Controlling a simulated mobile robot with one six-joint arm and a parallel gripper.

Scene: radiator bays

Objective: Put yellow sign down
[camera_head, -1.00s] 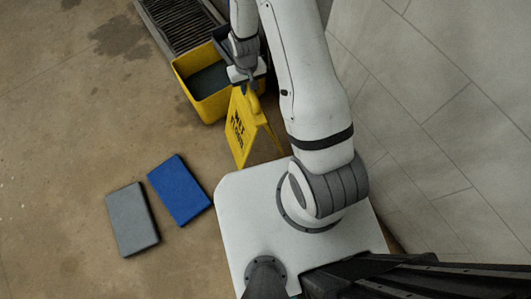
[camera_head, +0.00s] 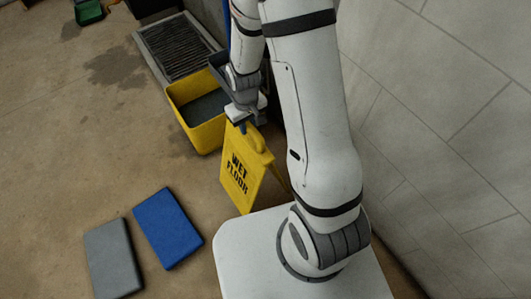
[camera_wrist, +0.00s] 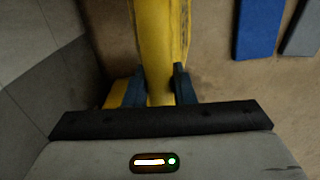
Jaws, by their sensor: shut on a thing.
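The yellow wet floor sign (camera_head: 240,173) is an A-frame with black lettering, upright in front of the yellow bucket in the head view. My gripper (camera_head: 243,125) is at its top edge, shut on it. In the wrist view the yellow sign (camera_wrist: 156,40) runs between the two dark fingers of my gripper (camera_wrist: 160,85). Whether the sign's feet touch the floor cannot be told; its lower right part is hidden by my arm and base.
A yellow bucket (camera_head: 182,103) with a grey insert stands just behind the sign. A dark floor grate (camera_head: 178,48) lies beyond it. A blue pad (camera_head: 167,228) and a grey pad (camera_head: 113,260) lie on the floor at left. A tiled wall (camera_head: 440,110) bounds the right.

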